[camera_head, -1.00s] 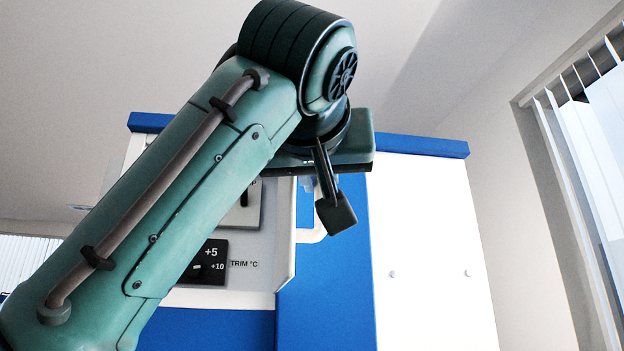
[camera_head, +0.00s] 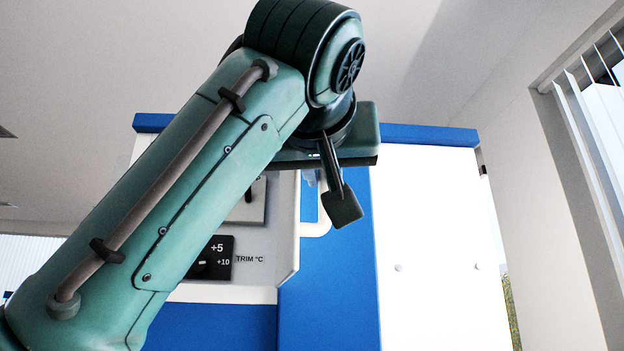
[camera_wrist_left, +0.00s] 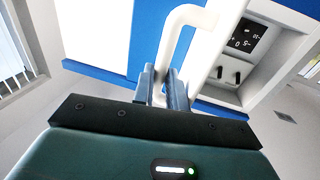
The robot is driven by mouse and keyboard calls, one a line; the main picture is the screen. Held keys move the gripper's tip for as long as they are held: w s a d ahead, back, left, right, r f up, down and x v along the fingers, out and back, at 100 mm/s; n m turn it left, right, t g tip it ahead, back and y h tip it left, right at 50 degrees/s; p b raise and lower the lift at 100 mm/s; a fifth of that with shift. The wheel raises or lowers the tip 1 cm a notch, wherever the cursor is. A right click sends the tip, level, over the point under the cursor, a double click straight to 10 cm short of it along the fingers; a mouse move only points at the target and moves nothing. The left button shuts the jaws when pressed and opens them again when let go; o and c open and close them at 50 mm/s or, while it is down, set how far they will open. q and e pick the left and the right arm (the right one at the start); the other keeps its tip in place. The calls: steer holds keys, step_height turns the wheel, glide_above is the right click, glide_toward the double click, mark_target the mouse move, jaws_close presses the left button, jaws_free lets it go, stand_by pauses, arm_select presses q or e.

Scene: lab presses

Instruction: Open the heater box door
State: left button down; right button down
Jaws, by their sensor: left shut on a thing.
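The heater box (camera_head: 330,310) is blue and white and fills the middle of the head view, with my left arm across its front. Its white looped handle (camera_head: 323,229) shows partly beside my arm. In the left wrist view, the handle (camera_wrist_left: 187,18) runs down between the two fingers of my left gripper (camera_wrist_left: 163,88), which is shut on it. In the head view, my left gripper (camera_head: 309,180) is mostly hidden behind my own wrist. I cannot tell the door's edges or whether it stands ajar. My right gripper is out of view.
A control panel (camera_head: 255,259) marked TRIM °C is beside the handle, partly covered by my arm. A plain white panel (camera_head: 430,240) with two small studs is to the right. Window blinds (camera_head: 595,150) stand at the far right, past a pale wall.

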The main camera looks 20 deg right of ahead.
arm_select(q)
steer(key=shift+d, duration=0.1)
steer(key=c, duration=1.7)
jaws_free()
steer(key=shift+s, duration=0.15)
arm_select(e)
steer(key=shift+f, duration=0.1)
arm_select(q)
steer(key=shift+s+a+f, duration=0.1)
steer(key=shift+s+a, duration=0.1)
steer(key=shift+s, duration=0.15)
steer(key=b+v, duration=0.4)
steer(key=v, duration=0.8)
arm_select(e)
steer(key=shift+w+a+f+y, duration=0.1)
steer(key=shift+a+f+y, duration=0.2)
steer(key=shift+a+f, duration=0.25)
arm_select(q)
steer(key=shift+s+a, duration=0.1)
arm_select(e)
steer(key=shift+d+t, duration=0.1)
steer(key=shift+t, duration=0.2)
